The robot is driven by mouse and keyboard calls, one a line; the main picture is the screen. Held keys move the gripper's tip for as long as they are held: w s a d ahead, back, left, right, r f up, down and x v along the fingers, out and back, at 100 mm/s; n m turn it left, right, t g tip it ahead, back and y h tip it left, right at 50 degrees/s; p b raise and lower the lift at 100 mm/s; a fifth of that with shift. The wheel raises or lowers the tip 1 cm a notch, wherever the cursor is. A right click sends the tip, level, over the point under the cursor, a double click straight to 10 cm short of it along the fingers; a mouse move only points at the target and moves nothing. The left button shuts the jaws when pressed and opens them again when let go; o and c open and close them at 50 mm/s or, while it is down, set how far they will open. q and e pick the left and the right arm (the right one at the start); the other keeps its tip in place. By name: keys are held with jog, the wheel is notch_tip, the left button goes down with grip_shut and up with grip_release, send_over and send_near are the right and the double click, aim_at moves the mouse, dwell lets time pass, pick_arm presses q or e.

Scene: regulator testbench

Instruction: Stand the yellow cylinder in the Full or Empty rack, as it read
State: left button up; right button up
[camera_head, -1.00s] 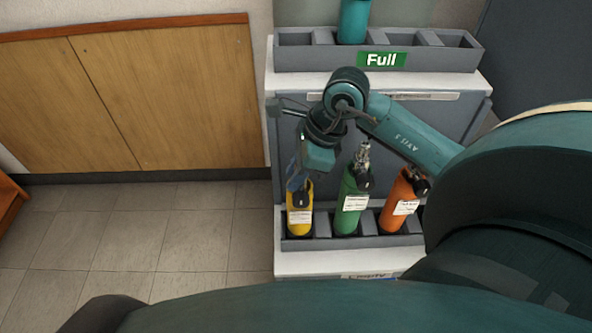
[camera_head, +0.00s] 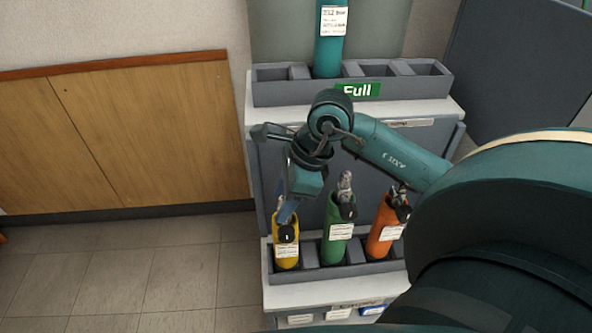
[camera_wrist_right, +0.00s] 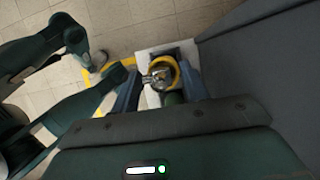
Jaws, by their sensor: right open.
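The yellow cylinder (camera_head: 286,252) stands upright in the leftmost slot of the lower rack (camera_head: 340,273), with a white label on its front. My right gripper (camera_head: 287,212) is at its top, pointing down, with its fingers partly hidden. In the right wrist view, the open fingers (camera_wrist_right: 158,88) lie on either side of the yellow cylinder's top (camera_wrist_right: 161,73) and metal valve. Contact cannot be told. The Full rack (camera_head: 390,88) is on the upper level, with a green "Full" sign. The lower rack's label (camera_head: 357,305) seems to read "Empty". My left gripper is not in view.
A green cylinder (camera_head: 337,240) and an orange cylinder (camera_head: 383,232) stand right of the yellow one in the lower rack. A teal cylinder (camera_head: 329,45) stands in the Full rack; slots beside it look empty. Open floor (camera_head: 150,270) lies left.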

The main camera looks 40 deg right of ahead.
jog(key=v, duration=0.9)
jog(key=s+a+g+y, duration=0.1)
jog(key=s+a+y, duration=0.25)
jog(key=a, duration=0.25)
jog(key=s+a+g+y, duration=0.1)
jog(key=s+a+y, duration=0.1)
jog(key=a+y, duration=0.3)
jog(key=a+r+m+t+y+p, duration=0.1)
jog(key=a+r+m+t+y, duration=0.65)
jog(key=m, duration=0.75)
jog(key=w+d+f+m+t+h, duration=0.25)
jog(key=m+t+h, duration=0.3)
jog(key=m, duration=0.35)
jog(key=w+d+f+m+t+h, duration=0.1)
jog(key=d+f+m+t+h, duration=0.25)
jog(key=m+t, duration=0.4)
jog(key=s+f+m+g+h, duration=0.4)
jog(key=f+m+g+h, duration=0.2)
jog(key=f+m, duration=0.6)
jog(key=shift+s+f+m, duration=0.15)
jog(key=shift+f+m, duration=0.25)
jog(key=shift+m, duration=0.35)
